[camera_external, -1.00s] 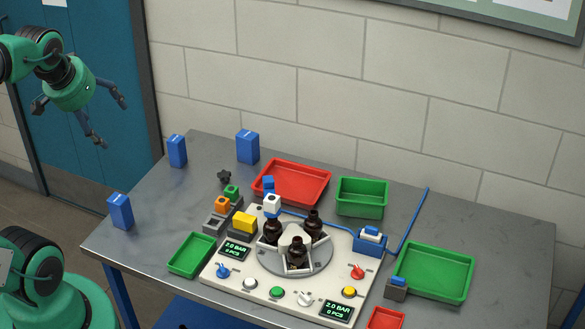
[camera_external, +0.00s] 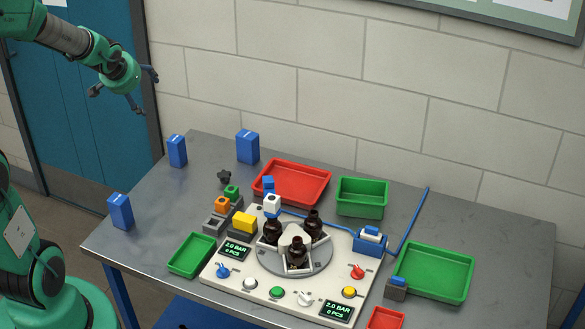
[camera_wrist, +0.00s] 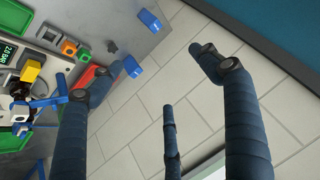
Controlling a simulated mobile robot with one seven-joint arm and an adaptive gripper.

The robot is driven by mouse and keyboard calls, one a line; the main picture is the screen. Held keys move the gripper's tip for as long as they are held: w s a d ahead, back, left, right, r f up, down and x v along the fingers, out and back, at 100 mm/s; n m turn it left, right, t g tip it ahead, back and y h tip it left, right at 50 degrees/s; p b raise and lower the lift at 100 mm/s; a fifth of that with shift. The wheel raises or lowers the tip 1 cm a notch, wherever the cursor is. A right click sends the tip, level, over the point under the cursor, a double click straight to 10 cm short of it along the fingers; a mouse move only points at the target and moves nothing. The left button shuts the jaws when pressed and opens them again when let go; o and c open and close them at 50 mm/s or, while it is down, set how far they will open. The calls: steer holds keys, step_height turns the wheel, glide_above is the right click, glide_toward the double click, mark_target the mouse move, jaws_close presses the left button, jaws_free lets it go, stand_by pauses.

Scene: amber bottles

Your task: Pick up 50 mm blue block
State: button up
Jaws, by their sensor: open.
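Three upright blue blocks stand on the grey table: one at the back (camera_external: 248,147), one at the back left (camera_external: 177,151) and one at the left edge (camera_external: 120,211). I cannot tell from size which is the 50 mm one. Two show in the wrist view, one at the table edge (camera_wrist: 150,20) and one close beside the left finger in the picture (camera_wrist: 133,67). My gripper (camera_external: 128,92) is open and empty, up in the air left of the table and apart from the blocks. Its fingers (camera_wrist: 168,75) are spread in the wrist view.
A red tray (camera_external: 318,201), a green bin (camera_external: 361,211) and more green trays (camera_external: 433,291) lie on the table (camera_external: 490,225). A white panel (camera_external: 232,284) holds amber bottles (camera_external: 314,225). A black star knob (camera_external: 224,177) stands near the blocks. The wall is close behind.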

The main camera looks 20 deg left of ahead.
steer(key=s+a+x, duration=0.1)
steer(key=a+x, duration=0.1)
steer(key=x, duration=1.3)
steer(key=t+h+b, duration=0.1)
steer(key=t+h, duration=0.1)
glide_toward(185, 150)
steer(key=s+a+r, duration=0.1)
steer(key=a, duration=0.1)
steer(key=shift+s+r+m, duration=0.1)
steer(key=shift+s+m, duration=0.15)
steer(key=shift+m, duration=0.15)
steer(key=b+x, duration=0.1)
steer(key=x, duration=0.7)
steer(key=shift+d, duration=0.15)
steer(key=shift+w+f, duration=0.25)
steer(key=shift+b+x, duration=0.6)
steer(key=shift+x, duration=2)
steer(key=shift+d, duration=0.2)
steer(key=shift+c, duration=0.6)
